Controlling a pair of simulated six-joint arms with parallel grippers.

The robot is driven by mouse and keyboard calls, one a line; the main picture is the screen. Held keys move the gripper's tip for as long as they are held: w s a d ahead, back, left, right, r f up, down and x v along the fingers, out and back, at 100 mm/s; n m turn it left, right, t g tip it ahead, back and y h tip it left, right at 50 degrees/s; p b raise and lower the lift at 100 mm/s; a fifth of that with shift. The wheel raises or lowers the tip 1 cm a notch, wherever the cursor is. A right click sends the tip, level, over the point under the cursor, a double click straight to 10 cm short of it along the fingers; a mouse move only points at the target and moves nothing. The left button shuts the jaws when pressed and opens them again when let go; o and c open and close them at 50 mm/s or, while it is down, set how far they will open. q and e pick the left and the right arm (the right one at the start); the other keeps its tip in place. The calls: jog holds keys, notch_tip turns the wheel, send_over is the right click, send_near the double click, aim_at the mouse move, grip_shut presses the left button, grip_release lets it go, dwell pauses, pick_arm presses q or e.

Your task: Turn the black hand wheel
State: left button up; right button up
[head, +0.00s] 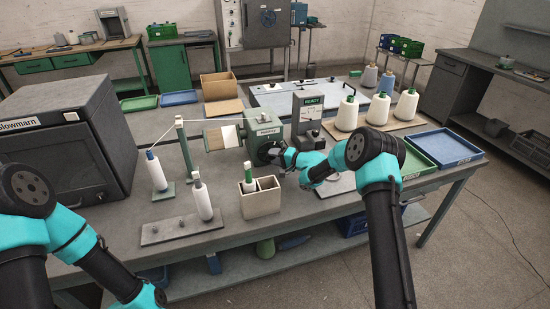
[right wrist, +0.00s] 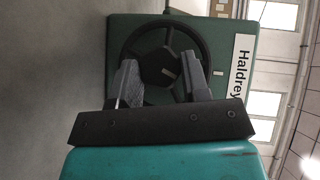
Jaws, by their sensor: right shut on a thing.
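The black hand wheel (right wrist: 160,68) is on the green housing of the cone winder (right wrist: 225,62), which carries a "Haldrey" label. My right gripper (right wrist: 160,62) is shut on the wheel's hub, one finger on each side of it, with the rim around the fingers. In the head view, my right gripper (head: 283,155) reaches the wheel from the right and hides much of it. The winder (head: 268,128) stands mid-table. Only my left arm shows at the lower left; its gripper is out of frame.
A beige divided bin (head: 260,204) with a bobbin stands close in front of the wheel. A grey plate (head: 180,229) with an upright white bobbin (head: 203,203) is to its left.

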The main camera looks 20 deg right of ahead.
jog(key=n+h, duration=0.2)
jog(key=g+h, duration=0.1)
jog(key=shift+a+r+n, duration=0.1)
jog(key=shift+r+n, duration=0.15)
jog(key=shift+n, duration=0.15)
jog(key=o, duration=0.9)
jog(key=v, duration=1.7)
jog(key=shift+s+r, duration=0.1)
jog(key=shift+r, duration=0.2)
